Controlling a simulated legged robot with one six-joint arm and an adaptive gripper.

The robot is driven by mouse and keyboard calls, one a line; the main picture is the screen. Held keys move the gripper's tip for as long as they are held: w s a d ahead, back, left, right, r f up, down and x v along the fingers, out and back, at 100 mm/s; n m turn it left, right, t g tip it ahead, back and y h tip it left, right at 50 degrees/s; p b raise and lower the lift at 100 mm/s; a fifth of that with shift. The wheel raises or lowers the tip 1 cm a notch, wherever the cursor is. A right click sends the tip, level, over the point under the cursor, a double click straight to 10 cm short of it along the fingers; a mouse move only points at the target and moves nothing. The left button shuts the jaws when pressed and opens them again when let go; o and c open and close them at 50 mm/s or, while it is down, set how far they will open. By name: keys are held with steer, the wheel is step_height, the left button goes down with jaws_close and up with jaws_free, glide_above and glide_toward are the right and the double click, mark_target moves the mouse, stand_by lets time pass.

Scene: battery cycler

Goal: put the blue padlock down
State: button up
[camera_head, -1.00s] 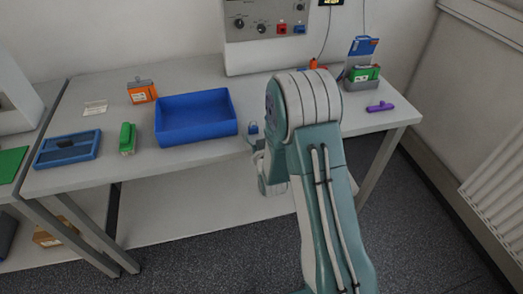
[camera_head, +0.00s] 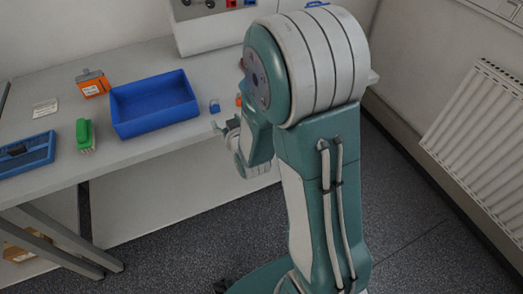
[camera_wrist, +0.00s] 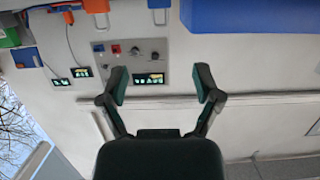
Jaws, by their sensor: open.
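The small blue padlock (camera_head: 214,107) stands on the grey table, just right of the blue bin (camera_head: 155,127). In the wrist view the padlock (camera_wrist: 158,4) is at the top edge, with its grey shackle pointing down in the picture. My gripper (camera_head: 219,126) is at the table's front edge, on the near side of the padlock and apart from it; my arm partly hides it. In the wrist view my gripper (camera_wrist: 161,88) has its two fingers spread with nothing between them.
An orange padlock (camera_wrist: 96,5) is near the blue one. A green object (camera_head: 84,134), an orange object (camera_head: 92,84) and a blue tray (camera_head: 25,154) are on the left. The cycler panel (camera_head: 215,22) stands at the back. My arm hides the right of the table.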

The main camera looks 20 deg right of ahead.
steer(key=s+r+g, duration=0.5)
steer(key=s+r, duration=0.4)
steer(key=r, duration=0.1)
steer(key=s+r+g, duration=0.2)
steer(key=s, duration=0.6)
steer(key=s+r+g, duration=0.2)
steer(key=s, duration=0.6)
steer(key=shift+s+r+g, duration=0.3)
steer(key=shift+s+r, duration=0.05)
